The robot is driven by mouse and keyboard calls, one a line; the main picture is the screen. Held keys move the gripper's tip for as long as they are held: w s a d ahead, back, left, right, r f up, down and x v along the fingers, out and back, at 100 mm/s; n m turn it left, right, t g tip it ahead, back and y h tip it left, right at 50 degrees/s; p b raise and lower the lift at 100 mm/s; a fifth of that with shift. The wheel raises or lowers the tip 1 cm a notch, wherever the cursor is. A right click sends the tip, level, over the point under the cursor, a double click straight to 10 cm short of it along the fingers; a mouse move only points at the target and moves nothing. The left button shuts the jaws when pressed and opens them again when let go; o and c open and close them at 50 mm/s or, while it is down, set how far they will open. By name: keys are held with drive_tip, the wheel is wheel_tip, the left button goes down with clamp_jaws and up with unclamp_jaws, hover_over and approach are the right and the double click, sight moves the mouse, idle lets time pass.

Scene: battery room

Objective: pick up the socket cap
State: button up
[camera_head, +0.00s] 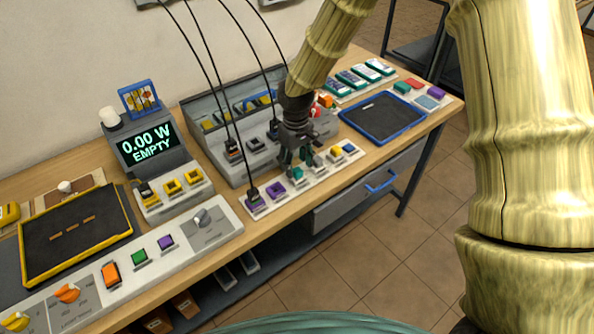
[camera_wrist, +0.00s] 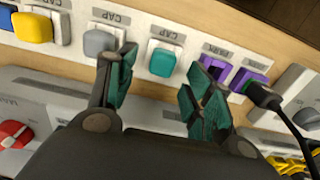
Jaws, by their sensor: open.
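My gripper (camera_head: 300,160) is open and empty above the white strip (camera_head: 262,209) at the bench's front edge. Its two dark green fingers also show in the wrist view (camera_wrist: 162,68). A teal cap (camera_wrist: 163,58) in a socket labelled CAP lies between the fingers in that picture, apart from them; it also shows in the head view (camera_head: 298,174). A grey cap (camera_wrist: 99,43) beside it, also labelled CAP, is partly behind the left finger. A yellow cap (camera_wrist: 32,27) is further left. The task line does not tell which cap is meant.
Two purple sockets labelled PARK sit right of the teal cap in the wrist view; the outer one holds a black cable plug (camera_wrist: 262,96). Several cables hang behind my gripper. A grey console (camera_head: 228,160) stands behind, and a blue-edged tray (camera_head: 383,117) lies right.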

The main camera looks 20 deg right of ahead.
drive_tip(key=shift+s+f, duration=0.15)
drive_tip(key=shift+f, duration=0.95)
drive_tip(key=shift+c, duration=0.4)
drive_tip(key=c, duration=0.8)
